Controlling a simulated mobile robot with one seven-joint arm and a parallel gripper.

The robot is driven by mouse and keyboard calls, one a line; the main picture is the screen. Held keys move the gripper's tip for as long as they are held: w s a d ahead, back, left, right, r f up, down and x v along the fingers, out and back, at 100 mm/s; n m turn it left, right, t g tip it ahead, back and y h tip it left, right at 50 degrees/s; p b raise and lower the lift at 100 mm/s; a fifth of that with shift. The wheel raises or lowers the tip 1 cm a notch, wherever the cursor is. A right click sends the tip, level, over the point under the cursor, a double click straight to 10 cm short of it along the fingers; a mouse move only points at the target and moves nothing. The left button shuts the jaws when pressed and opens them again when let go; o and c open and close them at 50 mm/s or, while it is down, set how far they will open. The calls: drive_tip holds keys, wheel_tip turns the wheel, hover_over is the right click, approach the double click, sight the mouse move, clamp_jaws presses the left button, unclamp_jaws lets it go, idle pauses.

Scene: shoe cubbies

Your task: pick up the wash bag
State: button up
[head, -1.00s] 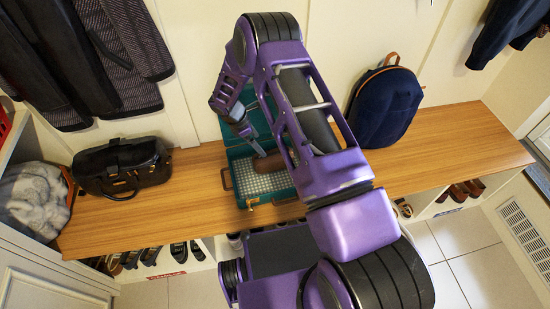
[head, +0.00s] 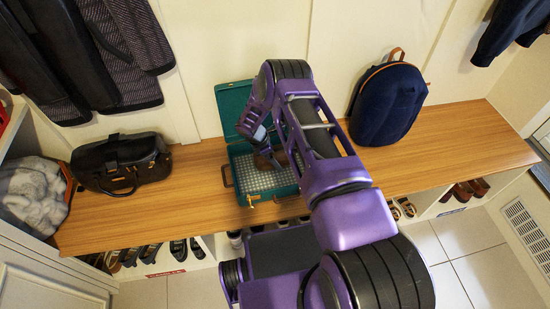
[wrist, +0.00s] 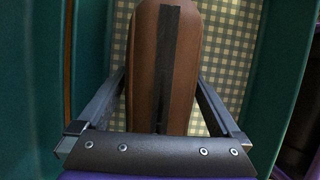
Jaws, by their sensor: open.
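The wash bag (wrist: 165,60) is brown with a dark strip along its top, and lies inside the open green case (head: 232,110). The case has a checked lining and sits on the wooden bench. In the head view the wash bag (head: 264,161) is mostly hidden behind my gripper (head: 268,150). In the wrist view my gripper (wrist: 162,78) is open, with one finger on each side of the wash bag's near part. I cannot tell whether the fingers touch it. The near end of the bag is hidden by the gripper's body.
A black handbag (head: 121,163) stands left on the bench (head: 195,190), beside a basket holding grey fleece (head: 33,193). A navy backpack (head: 390,105) leans on the wall to the right. The bench's right end is clear. Shoes sit in cubbies below.

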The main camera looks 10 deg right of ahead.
drive_tip(key=shift+f, duration=0.1)
drive_tip(key=c, duration=1.2)
drive_tip(key=shift+c, duration=0.2)
